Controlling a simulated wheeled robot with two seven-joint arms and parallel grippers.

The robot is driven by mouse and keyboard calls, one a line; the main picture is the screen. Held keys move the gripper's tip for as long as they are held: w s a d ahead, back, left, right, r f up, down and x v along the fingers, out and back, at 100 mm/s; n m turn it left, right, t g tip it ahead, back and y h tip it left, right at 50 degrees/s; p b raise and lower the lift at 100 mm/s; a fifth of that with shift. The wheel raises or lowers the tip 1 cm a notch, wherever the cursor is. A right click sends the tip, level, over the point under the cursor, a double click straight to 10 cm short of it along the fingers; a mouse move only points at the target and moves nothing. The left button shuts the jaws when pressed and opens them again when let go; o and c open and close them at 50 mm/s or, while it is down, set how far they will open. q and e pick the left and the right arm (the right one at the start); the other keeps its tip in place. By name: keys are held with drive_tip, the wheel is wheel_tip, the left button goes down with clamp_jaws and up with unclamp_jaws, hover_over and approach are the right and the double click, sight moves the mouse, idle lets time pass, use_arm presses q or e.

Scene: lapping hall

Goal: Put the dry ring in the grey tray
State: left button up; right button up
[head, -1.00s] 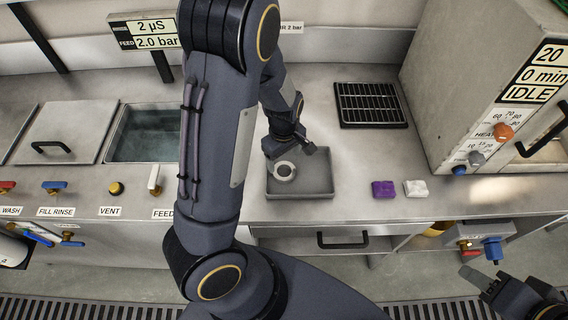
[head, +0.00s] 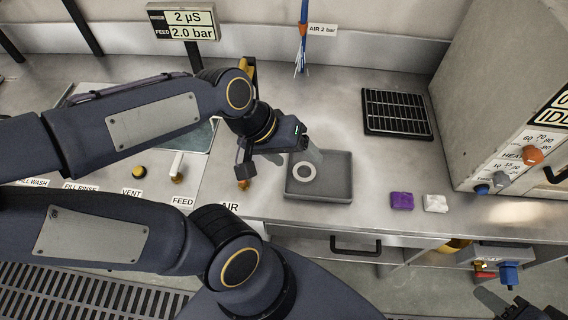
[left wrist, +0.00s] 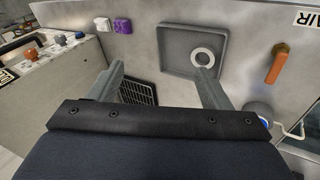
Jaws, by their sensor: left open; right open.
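A pale ring (head: 304,172) lies flat in the grey tray (head: 345,193), in its left part. In the left wrist view, the ring (left wrist: 203,58) lies inside the tray (left wrist: 170,63) near one fingertip. My left gripper (head: 294,157) is open and empty at the tray's back left side, above the bench. Its spread fingers (left wrist: 160,72) also show in the left wrist view; one finger's tip appears close to the ring, but I cannot tell whether they touch. Only a part of my right gripper (head: 493,303) shows at the bottom right, away from the tray.
A black rack (head: 397,112) lies behind the tray. A purple cloth (head: 402,201) and a white cloth (head: 435,203) lie to its right, before the oven (head: 505,130). An air hose (head: 303,40) hangs behind. An orange-handled valve (head: 243,170) stands left of the tray.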

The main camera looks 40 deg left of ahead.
use_arm(q)
drive_tip(key=s+m, duration=0.2)
drive_tip(key=s+r+m+t, duration=0.1)
drive_tip(key=s, duration=0.1)
drive_tip(key=shift+d+r+y, duration=0.1)
drive_tip(key=shift+d+y, duration=0.2)
drive_tip(key=shift+d, duration=0.1)
